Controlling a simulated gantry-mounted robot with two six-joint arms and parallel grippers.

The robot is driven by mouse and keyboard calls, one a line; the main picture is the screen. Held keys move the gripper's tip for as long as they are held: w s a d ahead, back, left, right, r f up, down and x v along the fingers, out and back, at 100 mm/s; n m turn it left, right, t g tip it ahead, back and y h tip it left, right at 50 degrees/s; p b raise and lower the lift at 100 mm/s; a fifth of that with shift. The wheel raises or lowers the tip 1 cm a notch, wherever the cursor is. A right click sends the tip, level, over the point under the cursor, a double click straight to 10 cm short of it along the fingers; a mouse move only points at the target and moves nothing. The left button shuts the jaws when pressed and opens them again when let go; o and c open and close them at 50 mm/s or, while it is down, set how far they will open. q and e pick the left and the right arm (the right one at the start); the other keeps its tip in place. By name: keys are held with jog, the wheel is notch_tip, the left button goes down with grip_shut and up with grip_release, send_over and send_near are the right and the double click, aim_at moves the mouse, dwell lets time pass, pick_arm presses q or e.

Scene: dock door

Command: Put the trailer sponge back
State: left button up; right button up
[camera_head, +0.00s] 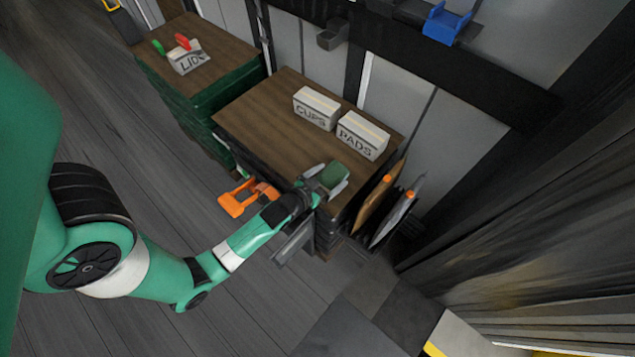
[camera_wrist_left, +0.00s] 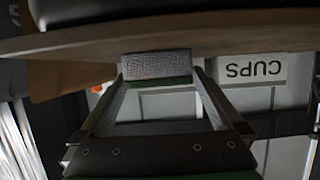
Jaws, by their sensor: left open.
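A green sponge (camera_head: 333,176) is at the front right corner of the brown tabletop (camera_head: 262,125). In the left wrist view, the sponge (camera_wrist_left: 155,68) shows a grey speckled face and a green strip, and this view looks upside down. My left gripper (camera_head: 326,181) is at the sponge, with one finger on each side of it. Its jaws are open, and I cannot tell whether either finger touches the sponge. The left gripper (camera_wrist_left: 158,74) also shows in the wrist view with its fingers spread. My right gripper is not in view.
A CUPS box (camera_head: 316,108) and a PADS box (camera_head: 362,135) stand along the table's back. Flat panels (camera_head: 393,212) hang at its right side. An orange bracket (camera_head: 238,198) is at the front. A blue holder (camera_head: 446,23) and a grey holder (camera_head: 332,36) are on the wall.

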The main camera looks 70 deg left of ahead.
pick_arm(q)
jog(key=p+v, duration=0.1)
jog(key=v, duration=0.9)
jog(key=shift+p, duration=0.4)
jog(key=shift+r, duration=0.15)
jog(key=w+d+r+m+t+h, duration=0.1)
jog(key=w+d+r+t, duration=0.15)
jog(key=w+r, duration=0.7)
jog(key=w+d+r+m+t, duration=0.1)
jog(key=w+r+t, duration=0.25)
jog(key=r, duration=1.15)
jog(key=w+d+r+m+t+h, duration=0.1)
jog(key=w+d+r+t, duration=0.15)
jog(key=w+r, duration=0.7)
jog(key=s+d+r+m+t+h, duration=0.1)
jog(key=s+d+r+t+h, duration=0.2)
jog(key=r, duration=0.7)
jog(key=s+d+r+m+t+h, duration=0.2)
jog(key=s+d+r, duration=0.25)
jog(key=r, duration=0.65)
jog(key=s+d+r+m+t+h, duration=0.1)
jog(key=s+d+r+t+h, duration=0.3)
jog(key=r, duration=0.6)
notch_tip(320, 180, up, 38)
jog(key=w+d+g+y+p, duration=0.1)
jog(key=p, duration=3.7)
jog(key=shift+w+r+g+y, duration=0.2)
jog(key=shift+g+y, duration=0.15)
jog(key=shift+y, duration=0.05)
